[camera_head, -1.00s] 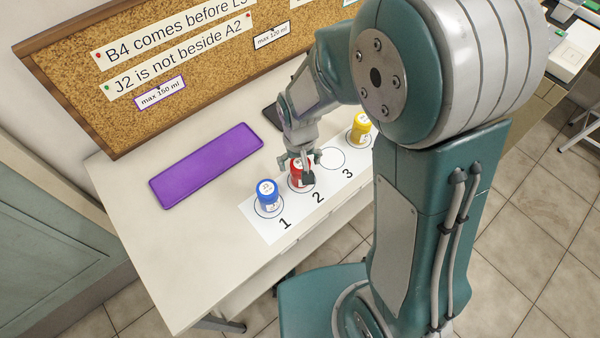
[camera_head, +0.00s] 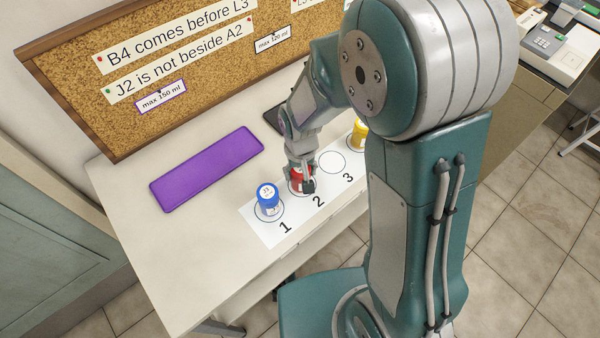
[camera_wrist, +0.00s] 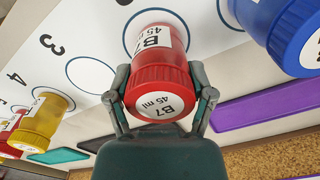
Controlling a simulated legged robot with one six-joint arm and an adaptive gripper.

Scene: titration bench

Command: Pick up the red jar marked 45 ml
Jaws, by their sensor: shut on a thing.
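The red jar (camera_wrist: 160,75), with the label B7 and 45 ml, is between the fingers of my gripper (camera_wrist: 160,100) in the wrist view. My gripper is shut on it, one finger on each side. In the head view the red jar (camera_head: 300,174) is at circle 2 of the white numbered strip (camera_head: 258,233), partly hidden by my gripper (camera_head: 301,182). I cannot tell whether its base touches the strip.
A blue jar (camera_head: 268,198) stands on circle 1 close to the left. Circle 3 is empty. A yellow jar (camera_head: 360,132) stands farther right, partly hidden by my arm. A purple tray (camera_head: 207,168) lies behind the strip, with bare table around it.

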